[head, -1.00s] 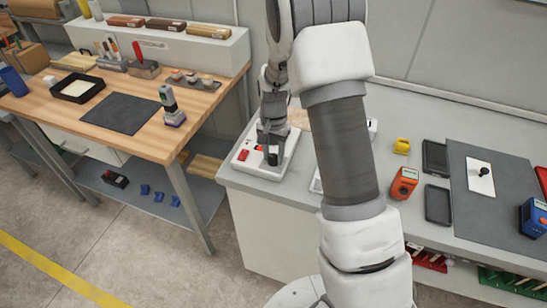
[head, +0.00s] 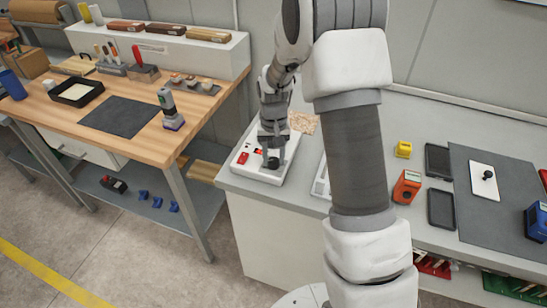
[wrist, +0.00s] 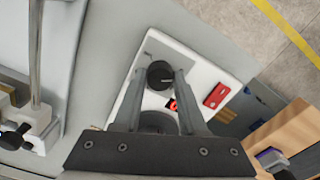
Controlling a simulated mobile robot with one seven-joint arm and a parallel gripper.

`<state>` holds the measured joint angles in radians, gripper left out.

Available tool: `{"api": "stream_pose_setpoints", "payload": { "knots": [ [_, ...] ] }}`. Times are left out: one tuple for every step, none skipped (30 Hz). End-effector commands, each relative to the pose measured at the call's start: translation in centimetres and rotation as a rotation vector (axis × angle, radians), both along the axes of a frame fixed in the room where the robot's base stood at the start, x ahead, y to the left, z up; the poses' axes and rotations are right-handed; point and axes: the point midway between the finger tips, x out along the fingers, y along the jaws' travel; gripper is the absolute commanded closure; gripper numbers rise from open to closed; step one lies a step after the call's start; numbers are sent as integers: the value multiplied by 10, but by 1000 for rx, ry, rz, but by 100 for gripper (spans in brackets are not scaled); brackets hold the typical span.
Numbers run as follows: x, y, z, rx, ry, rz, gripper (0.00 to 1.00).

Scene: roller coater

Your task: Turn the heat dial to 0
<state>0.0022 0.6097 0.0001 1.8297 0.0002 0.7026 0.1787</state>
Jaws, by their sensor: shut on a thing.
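The heat dial is a round black knob (wrist: 160,75) with a pale pointer line, on a white control box (head: 250,172) at the left end of the grey bench. It also shows in the head view (head: 273,162). My gripper (wrist: 161,78) is over the box, with one finger on each side of the dial, shut on it. A small red lit display (wrist: 172,104) and a red switch (wrist: 216,96) sit beside the dial. The digits on the display are too small and partly hidden to read.
A wooden workbench (head: 190,135) with tools stands to the left, across a gap. On the grey bench to the right are an orange meter (head: 407,187), a yellow block (head: 403,149), dark trays (head: 438,160) and a blue device (head: 538,220). My arm hides part of the bench middle.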

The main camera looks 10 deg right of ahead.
Motion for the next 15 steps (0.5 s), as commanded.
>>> {"api": "stream_pose_setpoints", "payload": {
  "knots": [
    [0, 0, 1, 0, -1, 3, 100],
    [0, 0, 1, 0, -1, 3, 100],
    [0, 0, 1, 0, -1, 3, 100],
    [0, 0, 1, 0, -1, 3, 100],
    [0, 0, 1, 0, -1, 2, 100],
    [0, 0, 1, 0, -2, 2, 100],
    [0, 0, 1, 0, -2, 2, 100],
    [0, 0, 1, 0, -2, 2, 57],
    [0, 0, 1, 0, -2, 2, 50],
    [0, 0, 1, 0, -2, 2, 45],
    [0, 0, 1, 0, -1, 2, 39],
    [0, 0, 0, 0, -1, 1, 32],
    [0, 0, 0, 0, -1, 1, 29],
    [0, 0, 0, 0, -1, 1, 29],
    [0, 0, 0, 0, -1, 1, 29]
  ]
}}
